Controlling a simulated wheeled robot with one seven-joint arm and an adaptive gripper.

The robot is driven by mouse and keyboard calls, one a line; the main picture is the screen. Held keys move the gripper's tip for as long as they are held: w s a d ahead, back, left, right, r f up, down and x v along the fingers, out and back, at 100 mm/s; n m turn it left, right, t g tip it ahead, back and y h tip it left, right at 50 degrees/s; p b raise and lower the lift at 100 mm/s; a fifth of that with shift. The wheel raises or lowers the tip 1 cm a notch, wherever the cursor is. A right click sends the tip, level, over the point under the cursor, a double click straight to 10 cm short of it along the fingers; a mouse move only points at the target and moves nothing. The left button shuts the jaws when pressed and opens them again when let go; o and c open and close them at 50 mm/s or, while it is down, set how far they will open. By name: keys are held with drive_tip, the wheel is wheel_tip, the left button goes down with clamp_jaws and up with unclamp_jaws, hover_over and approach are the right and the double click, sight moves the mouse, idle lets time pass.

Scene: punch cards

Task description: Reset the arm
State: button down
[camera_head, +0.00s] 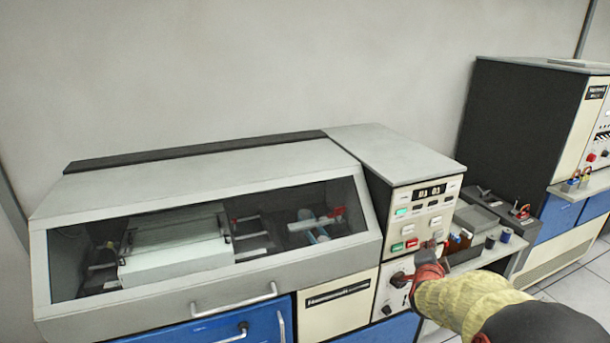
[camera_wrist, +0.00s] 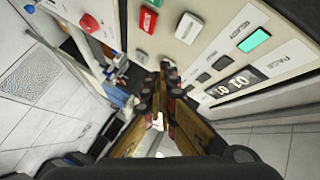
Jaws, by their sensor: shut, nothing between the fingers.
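My arm (camera_head: 465,300) reaches in from the lower right in the head view. My gripper (camera_head: 432,246) is in front of the lower right part of the machine's control panel (camera_head: 405,218). In the wrist view my gripper (camera_wrist: 163,70) has its fingertips together with nothing between them. They are close to the panel (camera_wrist: 222,35), near a white button (camera_wrist: 189,27) and a red button (camera_wrist: 147,19). Whether the fingertips touch the panel cannot be told.
The card machine (camera_head: 190,290) with its window stands to the left. A shelf with small containers (camera_head: 487,242) is beside the arm. A second dark cabinet (camera_head: 510,130) stands at the right. Tiled floor (camera_wrist: 35,75) is clear at the left of the wrist view.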

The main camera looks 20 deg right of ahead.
drive_tip(key=s+a+f+n+g+y, duration=0.4)
drive_tip(key=s+a+f+n+y, duration=0.25)
drive_tip(key=a+f, duration=0.45)
drive_tip(key=s+a+r+n+g+y, duration=0.1)
drive_tip(key=s+a+r+n, duration=0.5)
drive_tip(key=s+a, duration=0.5)
drive_tip(key=s+a+r+n+g+y, duration=0.1)
drive_tip(key=s+a+r+n, duration=0.6)
drive_tip(key=a, duration=0.8)
drive_tip(key=shift+s+r+y, duration=0.65)
drive_tip(key=shift+s+r, duration=1.2)
